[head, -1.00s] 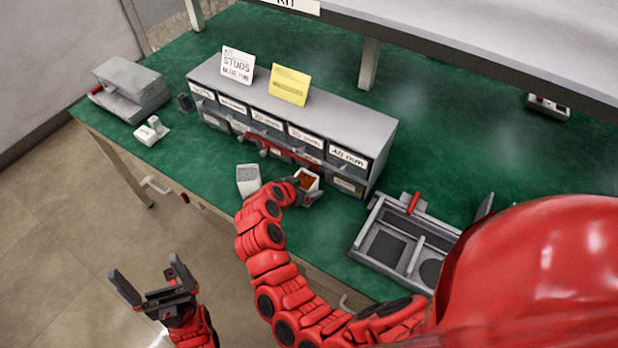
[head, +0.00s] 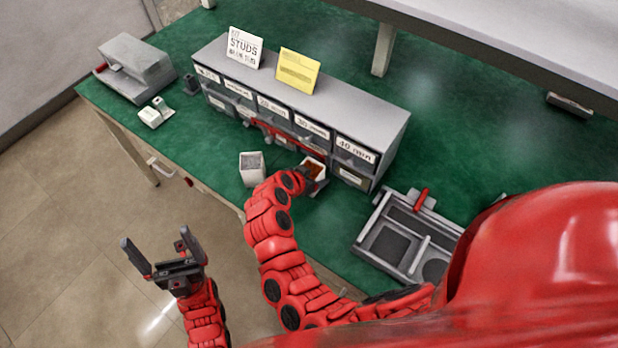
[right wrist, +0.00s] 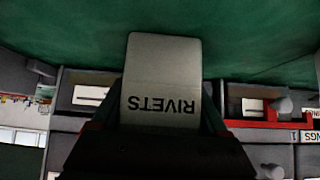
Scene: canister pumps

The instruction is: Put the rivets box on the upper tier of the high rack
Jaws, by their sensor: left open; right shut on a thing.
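The rivets box (right wrist: 163,72) is a pale box with the word RIVETS upside down in the right wrist view. In the head view it is a small white box with brown contents (head: 315,168), in front of the drawer cabinet. My right gripper (right wrist: 160,118) is shut on it, with a finger on each side. In the head view that gripper (head: 308,180) is partly hidden by its own arm. My left gripper (head: 162,252) is open and empty, off the bench's front edge. A grey raised shelf (head: 500,40) stands at the upper right; I cannot tell if it is the high rack.
The drawer cabinet (head: 300,92) carries a STUDS card (head: 244,47) and a yellow card (head: 297,70). Another white box (head: 252,168) stands left of my right gripper. A grey divided tray (head: 408,238) lies at the right.

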